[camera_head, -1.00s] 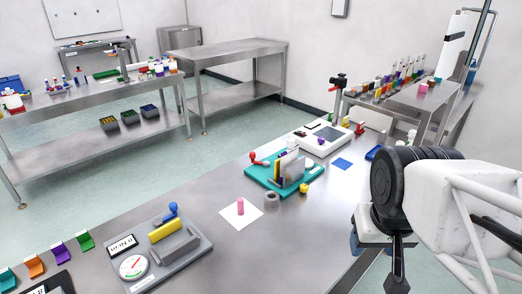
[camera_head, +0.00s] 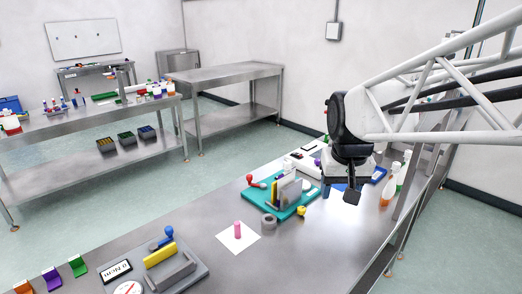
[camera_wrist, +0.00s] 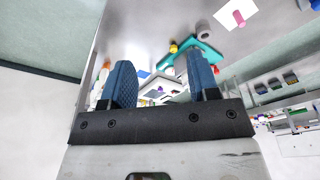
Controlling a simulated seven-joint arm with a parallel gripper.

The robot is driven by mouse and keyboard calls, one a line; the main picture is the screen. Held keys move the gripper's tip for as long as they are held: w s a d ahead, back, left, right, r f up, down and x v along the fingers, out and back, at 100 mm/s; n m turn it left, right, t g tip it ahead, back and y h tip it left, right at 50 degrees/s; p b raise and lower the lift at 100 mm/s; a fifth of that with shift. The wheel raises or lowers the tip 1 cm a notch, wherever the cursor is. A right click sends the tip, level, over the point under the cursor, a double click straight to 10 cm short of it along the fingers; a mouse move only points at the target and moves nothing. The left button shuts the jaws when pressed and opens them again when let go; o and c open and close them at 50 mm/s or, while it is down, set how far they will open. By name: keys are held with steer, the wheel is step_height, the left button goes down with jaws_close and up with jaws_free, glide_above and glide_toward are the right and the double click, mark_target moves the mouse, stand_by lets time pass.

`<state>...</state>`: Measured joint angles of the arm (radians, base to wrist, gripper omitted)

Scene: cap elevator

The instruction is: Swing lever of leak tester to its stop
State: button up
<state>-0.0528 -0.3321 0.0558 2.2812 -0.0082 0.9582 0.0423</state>
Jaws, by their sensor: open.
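A grey fixture (camera_head: 195,272) with a round dial gauge (camera_head: 128,288), a yellow bar (camera_head: 160,255) and a blue-knobbed lever (camera_head: 169,231) lies at the lower left of the head view, partly cut off. Its label is too small to read surely; the gauge suggests the leak tester. A teal fixture (camera_head: 291,209) with a red-knobbed lever (camera_head: 250,179) and upright plates stands further right; it also shows in the wrist view (camera_wrist: 208,54). My gripper (camera_head: 350,194) is open, empty and raised near the bench's right part, far from the grey fixture. Its fingers (camera_wrist: 160,72) are apart in the wrist view.
A pink cylinder (camera_head: 238,228) stands on a white sheet (camera_head: 234,243) between the two fixtures. A grey ring (camera_head: 268,222) and a small yellow part (camera_head: 301,212) lie beside the teal base. Spray bottles (camera_head: 387,190) stand at right.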

steer(key=w+a, duration=0.4)
steer(key=w, duration=1.2)
steer(key=n+g, duration=0.1)
steer(key=g, duration=0.1)
glide_above(249, 175)
steer(key=f, duration=2.2)
steer(key=shift+s+d+f, duration=0.2)
steer(key=shift+d+f, duration=0.15)
steer(key=shift+f, duration=0.05)
steer(key=shift+w+a+f, duration=0.3)
steer(key=shift+f, duration=0.1)
steer(key=shift+f, duration=3.95)
steer(key=shift+c, duration=0.3)
